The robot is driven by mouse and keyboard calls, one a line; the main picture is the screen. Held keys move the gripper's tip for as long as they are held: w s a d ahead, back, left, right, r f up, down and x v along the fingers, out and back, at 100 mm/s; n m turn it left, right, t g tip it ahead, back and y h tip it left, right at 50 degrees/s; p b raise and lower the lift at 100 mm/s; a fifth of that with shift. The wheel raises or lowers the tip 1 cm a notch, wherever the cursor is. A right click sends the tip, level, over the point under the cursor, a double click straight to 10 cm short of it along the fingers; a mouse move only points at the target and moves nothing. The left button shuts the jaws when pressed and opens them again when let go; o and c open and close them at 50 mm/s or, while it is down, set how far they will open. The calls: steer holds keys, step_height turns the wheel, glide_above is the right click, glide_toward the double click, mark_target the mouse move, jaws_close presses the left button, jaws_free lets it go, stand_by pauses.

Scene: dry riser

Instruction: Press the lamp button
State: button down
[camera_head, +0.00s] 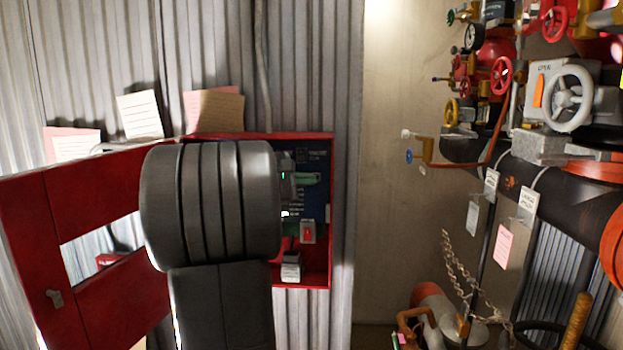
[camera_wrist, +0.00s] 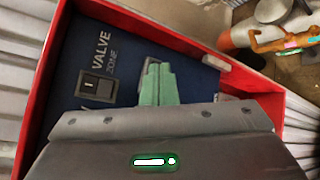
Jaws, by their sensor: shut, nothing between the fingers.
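A dark blue panel (camera_head: 318,160) sits inside an open red cabinet (camera_head: 331,215) on the corrugated wall. In the wrist view the panel (camera_wrist: 120,40) reads "VALVE ZONE" and carries a grey square switch (camera_wrist: 97,86). My gripper (camera_wrist: 158,70) has green fingers, shut and empty. Their tips overlap a second grey switch, partly hidden behind them; contact cannot be told. In the head view my gripper (camera_head: 307,178) is in front of the panel's right half, and my arm hides its left part. No label in view tells which control is the lamp button.
A red-marked switch (camera_head: 307,232) and a small grey box (camera_head: 291,267) are low in the cabinet. The open red cabinet door (camera_head: 95,290) stands to the left. Pipes and a grey valve wheel (camera_head: 568,97) fill the right side.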

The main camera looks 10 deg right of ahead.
steer(key=shift+w+d, duration=0.1)
steer(key=shift+w, duration=0.15)
stand_by(0.6)
steer(key=shift+s+a+b, duration=0.3)
steer(key=shift+s+b, duration=0.05)
steer(key=shift+s, duration=0.55)
steer(key=s+b, duration=0.1)
steer(key=s, duration=0.1)
steer(key=s+a, duration=0.1)
steer(key=s, duration=0.1)
steer(key=shift+s+a+b, duration=0.15)
steer(key=shift+s+b, duration=0.25)
steer(key=shift+w, duration=0.1)
